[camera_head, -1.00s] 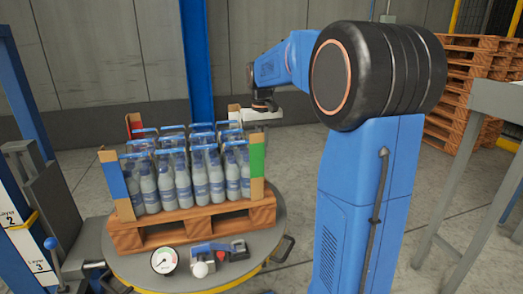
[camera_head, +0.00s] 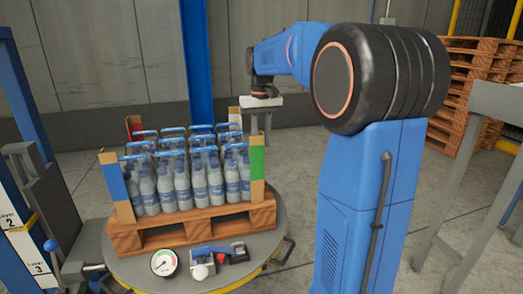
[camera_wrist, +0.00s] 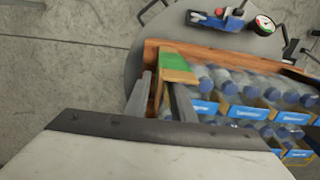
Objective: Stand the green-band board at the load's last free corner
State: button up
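The green-band board (camera_head: 257,162) stands upright at the front right corner of the load, its foot on the pallet (camera_head: 190,224). It also shows in the wrist view (camera_wrist: 180,63). My gripper (camera_head: 261,140) points down at the board's top end, with its fingers apart. In the wrist view the fingers (camera_wrist: 160,100) lie on either side of the board's near edge, with gaps visible. The load is several bottles with blue caps in blue-handled carriers (camera_head: 185,180). A blue-band board (camera_head: 116,182), a red-band board (camera_head: 134,124) and a white-band board (camera_head: 234,114) stand at the other corners.
The pallet rests on a round turntable (camera_head: 285,215) with a gauge (camera_head: 164,262) and a clamp lever (camera_head: 215,247) in front. A layer-marked post (camera_head: 22,235) stands at left. Stacked pallets (camera_head: 470,80) and a grey table (camera_head: 497,105) are at right.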

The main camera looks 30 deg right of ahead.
notch_tip(320, 180, up, 7)
jog(key=shift+r, duration=0.1)
jog(key=s+a+f+n+t, duration=0.1)
jog(key=s+a+f, duration=0.4)
jog(key=s, duration=0.5)
jog(key=s+a+f+n+t, duration=0.1)
jog(key=s+a+f+t, duration=0.1)
jog(key=s+a+f, duration=0.3)
jog(key=s+a+f+n+t, duration=0.1)
jog(key=s+a+f, duration=0.4)
jog(key=s+f, duration=0.6)
jog(key=s, duration=0.4)
jog(key=shift+s+a+t, duration=0.15)
jog(key=shift+a+t, duration=0.2)
jog(key=shift+t, duration=0.05)
jog(key=shift+r, duration=0.1)
